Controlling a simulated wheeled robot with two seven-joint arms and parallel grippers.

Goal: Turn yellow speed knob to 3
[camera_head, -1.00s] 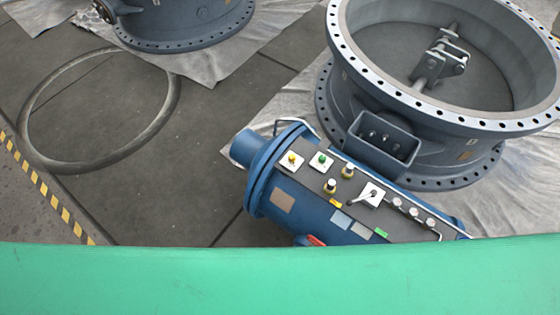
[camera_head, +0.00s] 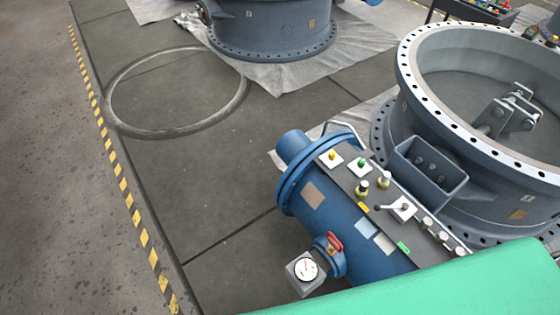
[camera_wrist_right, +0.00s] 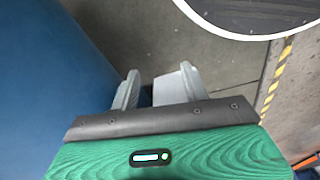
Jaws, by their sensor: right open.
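A blue cylindrical unit (camera_head: 338,228) lies on the floor with a grey control panel on top. I cannot read any labels or settings, nor tell which is the speed knob. My right gripper (camera_wrist_right: 160,92) shows in the right wrist view, open and empty, its fingers over grey floor. Neither gripper shows in the head view.
The panel also has a lever switch (camera_head: 402,208) and several silver knobs. A gauge (camera_head: 306,268) and red handle (camera_head: 334,243) sit on the unit's near side. A large valve body (camera_head: 440,120) stands close behind. A blue surface (camera_wrist_right: 50,80) fills the wrist view's left.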

